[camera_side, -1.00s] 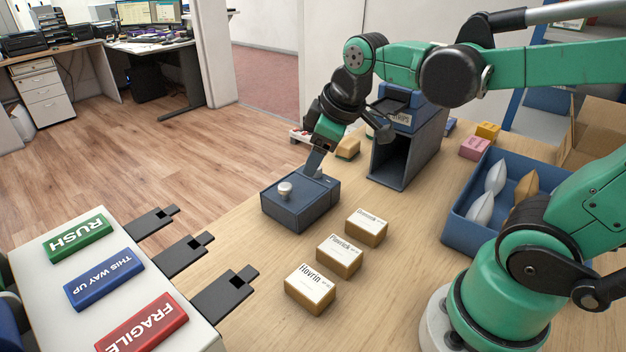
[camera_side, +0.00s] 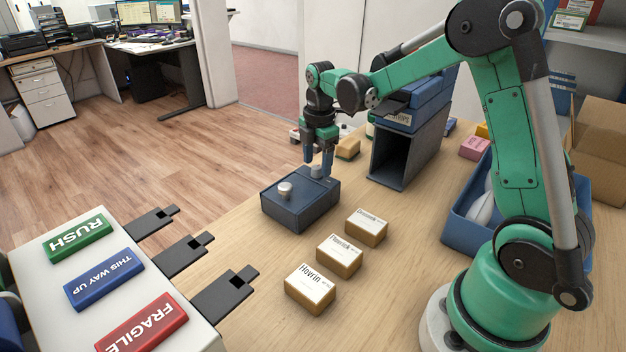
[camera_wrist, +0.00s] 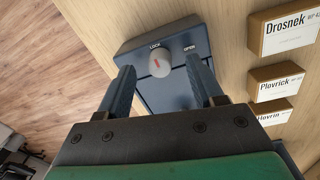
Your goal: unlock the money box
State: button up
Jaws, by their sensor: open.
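The money box (camera_side: 300,212) is a dark blue box on the wooden counter. It has a pale round knob (camera_side: 285,189) on its lid and a grey dial (camera_side: 316,171) near its far end. In the wrist view the dial (camera_wrist: 160,64) carries a red mark, between the words LOCK and OPEN; the mark appears to lie nearer the LOCK side. My gripper (camera_side: 318,166) points down over the dial, jaws open. In the wrist view its fingers (camera_wrist: 160,78) stand on either side of the dial, with a gap to each side. Whether they reach dial height is unclear.
Labelled cartons (camera_side: 339,255) stand in a row in front of the box. A dark blue open-fronted housing (camera_side: 405,150) stands to its right. A blue bin (camera_side: 460,228) with pouches is farther right. Black tabs (camera_side: 222,297) stick out from the sign table at left.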

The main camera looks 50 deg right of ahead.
jog(key=shift+f, duration=0.5)
grip_shut()
